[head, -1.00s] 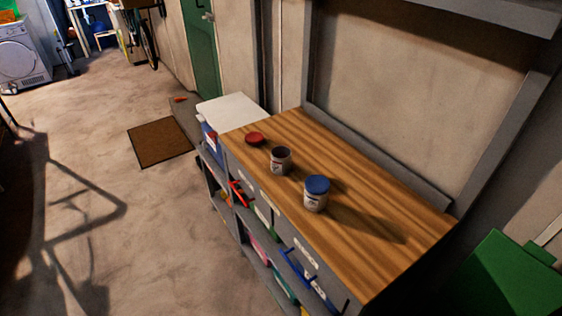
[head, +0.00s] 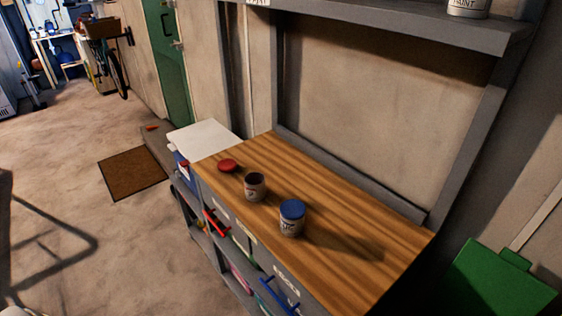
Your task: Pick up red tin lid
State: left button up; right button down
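The red tin lid (head: 228,166) lies flat on the wooden workbench top (head: 345,215), near its far left end. An open tin (head: 255,187) with a dark inside stands just to the right of the lid, apart from it. A tin with a blue lid (head: 292,218) stands further right and nearer to me. Neither of my grippers shows in the head view.
A white-lidded box (head: 205,138) stands beyond the bench's left end. A shelf (head: 400,25) with a paint tin (head: 468,8) hangs above. A green bin (head: 500,278) is at lower right. The floor left of the bench is mostly open, with a brown mat (head: 133,174).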

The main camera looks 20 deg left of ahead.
aim_at(226, 166)
jog(key=j+z, duration=0.45)
jog(key=j, duration=0.25)
jog(key=j+z, duration=0.4)
jog(key=j, duration=0.35)
jog(key=k+j+z, duration=0.15)
jog(key=j+z, duration=0.3)
jog(key=j, duration=0.2)
